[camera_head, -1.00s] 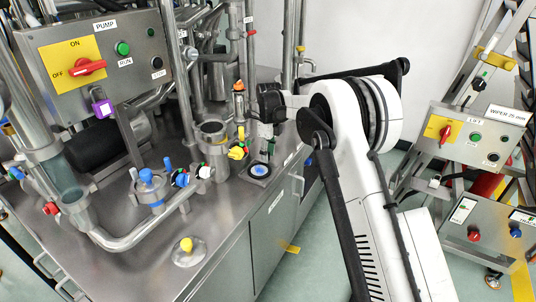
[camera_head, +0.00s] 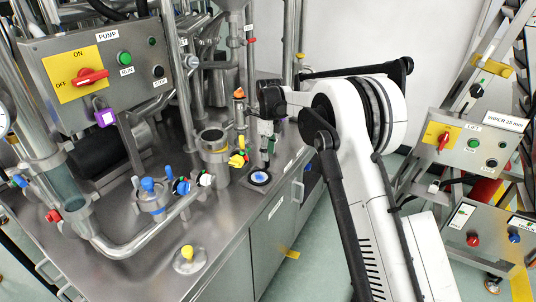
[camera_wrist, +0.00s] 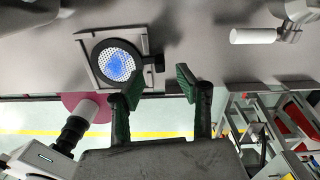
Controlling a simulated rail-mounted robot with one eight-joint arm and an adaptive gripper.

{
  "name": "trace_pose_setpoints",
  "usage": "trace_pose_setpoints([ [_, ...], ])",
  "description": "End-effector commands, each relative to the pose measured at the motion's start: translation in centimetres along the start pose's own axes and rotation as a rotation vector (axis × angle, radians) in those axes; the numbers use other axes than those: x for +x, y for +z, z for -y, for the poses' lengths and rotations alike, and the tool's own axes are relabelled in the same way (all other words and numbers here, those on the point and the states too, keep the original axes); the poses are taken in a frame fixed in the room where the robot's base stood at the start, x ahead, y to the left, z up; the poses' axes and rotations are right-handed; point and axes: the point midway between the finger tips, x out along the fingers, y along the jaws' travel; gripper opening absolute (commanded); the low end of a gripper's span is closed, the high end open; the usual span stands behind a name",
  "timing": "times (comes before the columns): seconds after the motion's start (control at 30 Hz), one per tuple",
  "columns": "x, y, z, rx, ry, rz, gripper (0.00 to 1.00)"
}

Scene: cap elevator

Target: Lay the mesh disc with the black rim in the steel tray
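The mesh disc (camera_wrist: 117,61) has a black rim, a white perforated face with a blue patch and a black tab on its right. It lies over the square steel tray (camera_wrist: 85,45) in the wrist view; whether it is fully seated cannot be told. In the head view the disc (camera_head: 260,178) is near the bench's right edge. My gripper (camera_wrist: 157,82) is open, its two green fingertips apart with nothing between them. In the head view my gripper (camera_head: 268,158) points down just above and behind the disc.
Blue-topped fittings (camera_head: 149,187) and a yellow-knobbed lid (camera_head: 187,254) are farther left. The bench edge drops off to the right of the disc.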

Motion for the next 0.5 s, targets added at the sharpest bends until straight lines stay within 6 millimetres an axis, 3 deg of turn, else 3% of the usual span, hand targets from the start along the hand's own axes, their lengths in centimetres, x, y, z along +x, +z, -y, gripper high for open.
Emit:
trace_pose_setpoints([
  [0.5, -2.7, 0.0, 0.0, 0.000, 0.000, 0.000, 0.34],
])
